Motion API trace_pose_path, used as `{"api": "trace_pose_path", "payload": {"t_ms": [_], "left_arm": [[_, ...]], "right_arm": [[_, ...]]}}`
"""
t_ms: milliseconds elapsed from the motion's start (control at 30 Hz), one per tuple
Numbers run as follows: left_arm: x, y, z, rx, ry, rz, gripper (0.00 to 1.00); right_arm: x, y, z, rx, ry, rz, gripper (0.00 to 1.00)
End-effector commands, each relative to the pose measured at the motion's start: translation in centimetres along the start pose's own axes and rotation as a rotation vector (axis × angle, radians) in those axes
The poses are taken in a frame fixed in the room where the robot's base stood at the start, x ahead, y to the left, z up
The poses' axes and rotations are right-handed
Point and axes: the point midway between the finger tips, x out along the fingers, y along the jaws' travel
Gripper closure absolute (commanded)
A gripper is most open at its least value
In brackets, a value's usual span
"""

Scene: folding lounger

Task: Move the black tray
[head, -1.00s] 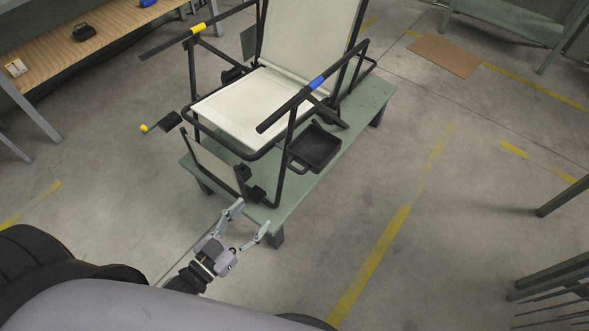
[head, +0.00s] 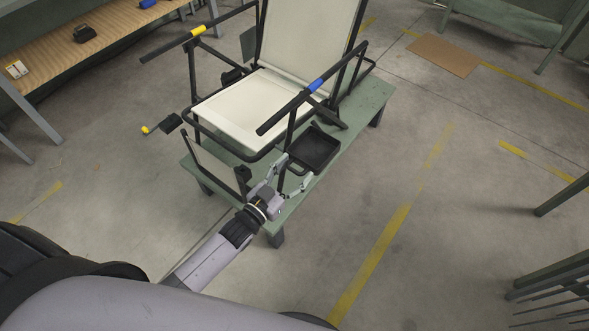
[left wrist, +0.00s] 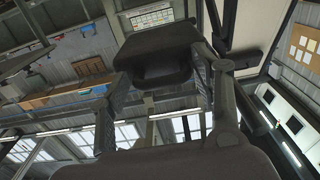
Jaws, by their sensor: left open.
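The black tray (head: 316,149) is a shallow square tray with a looped handle at its near left side. In the head view it sits at the right side of the lounger (head: 240,107), beside the armrest post. My left gripper (head: 296,171) is open, with its two fingers pointing at the tray's handle end, one on either side of it. I cannot tell whether they touch it. My right gripper is not in view.
The lounger stands on a low green table (head: 350,118). Its armrest with a blue band (head: 316,84) passes just left of the tray. A black crank with a yellow knob (head: 146,130) sticks out at left.

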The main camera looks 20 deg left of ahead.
Motion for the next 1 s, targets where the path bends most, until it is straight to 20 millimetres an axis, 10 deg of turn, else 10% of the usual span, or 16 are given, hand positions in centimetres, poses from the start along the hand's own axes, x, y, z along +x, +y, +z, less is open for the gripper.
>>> {"api": "trace_pose_path", "payload": {"t_ms": [333, 1000], "left_arm": [[0.43, 0.03, 0.03, -0.001, -0.001, 0.000, 0.42], [0.39, 0.00, 0.03, -0.002, -0.001, 0.000, 0.86]], "right_arm": [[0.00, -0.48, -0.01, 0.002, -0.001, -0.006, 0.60], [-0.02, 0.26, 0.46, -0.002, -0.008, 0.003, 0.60]]}}
